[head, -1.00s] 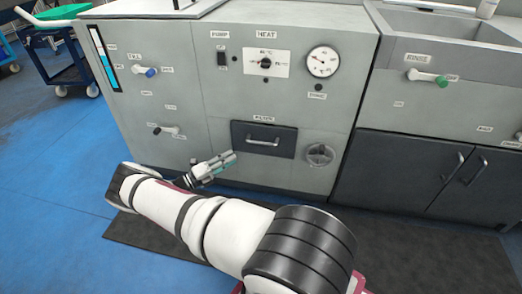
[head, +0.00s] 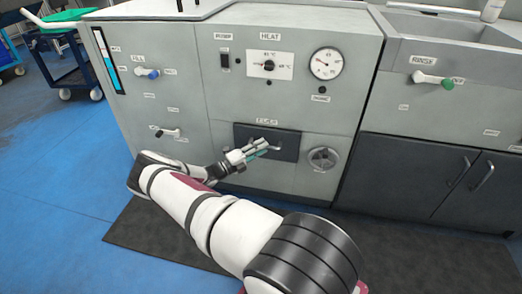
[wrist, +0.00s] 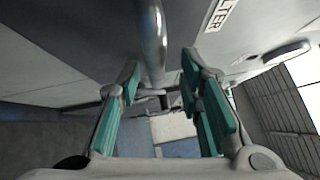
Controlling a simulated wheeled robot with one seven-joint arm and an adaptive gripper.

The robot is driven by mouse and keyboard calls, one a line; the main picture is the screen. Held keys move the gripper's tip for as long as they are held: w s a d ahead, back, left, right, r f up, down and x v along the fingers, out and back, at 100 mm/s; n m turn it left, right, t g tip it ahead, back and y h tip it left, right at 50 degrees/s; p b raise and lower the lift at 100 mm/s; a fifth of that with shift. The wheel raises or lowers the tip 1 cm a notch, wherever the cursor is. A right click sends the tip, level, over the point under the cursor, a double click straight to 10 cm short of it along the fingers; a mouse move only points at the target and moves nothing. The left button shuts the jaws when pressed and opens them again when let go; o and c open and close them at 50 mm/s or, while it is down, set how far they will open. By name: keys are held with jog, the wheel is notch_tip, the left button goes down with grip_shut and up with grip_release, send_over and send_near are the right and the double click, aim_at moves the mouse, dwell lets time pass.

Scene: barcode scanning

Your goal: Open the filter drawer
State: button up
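The filter drawer (head: 285,139) is a dark panel low in the middle of the grey machine, under a small label, and looks closed. Its bar handle (head: 273,148) is partly hidden by my gripper (head: 262,153) in the head view. In the wrist view the handle (wrist: 152,45) is a grey bar running down toward the space between the fingers. My gripper (wrist: 160,85) is open there, with teal pads on both sides of the bar's line. I cannot tell whether either finger touches the handle.
A round handwheel (head: 323,158) sits right of the drawer. Valve levers (head: 170,132) stick out at the left, and a gauge (head: 326,63) is above. Dark cupboards (head: 430,180) stand at the right. A dark mat (head: 420,245) covers the floor in front.

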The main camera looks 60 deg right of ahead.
jog(key=shift+s+d, duration=0.15)
jog(key=shift+d, duration=0.1)
grip_shut()
jog(key=shift+a+r, duration=0.1)
